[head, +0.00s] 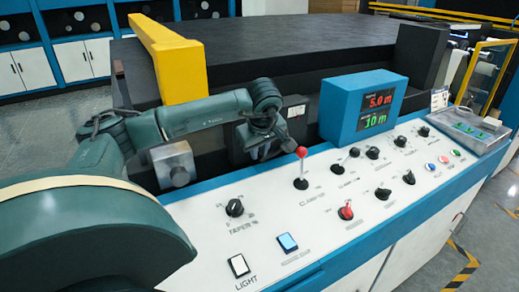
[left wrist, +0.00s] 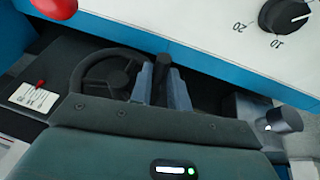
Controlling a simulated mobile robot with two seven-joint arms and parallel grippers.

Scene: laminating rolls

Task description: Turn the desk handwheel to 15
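The handwheel (left wrist: 78,82) is a dark spoked ring in the left wrist view, set in a recess beside the white console's blue edge. Its upright black handle (left wrist: 161,66) stands between the two grey fingers of my left gripper (left wrist: 160,82). The fingers sit close on both sides of the handle and look closed on it. In the head view my left gripper (head: 264,142) is behind the console's back edge, and the wheel is hidden there by my arm. My right gripper is not in view.
A red-knobbed lever (head: 302,153) stands on the white console close to my left gripper. A blue display box (head: 363,106) with red and green digits is to its right. A yellow bracket (head: 168,62) rises behind my arm. A metal block (head: 175,165) sits below it.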

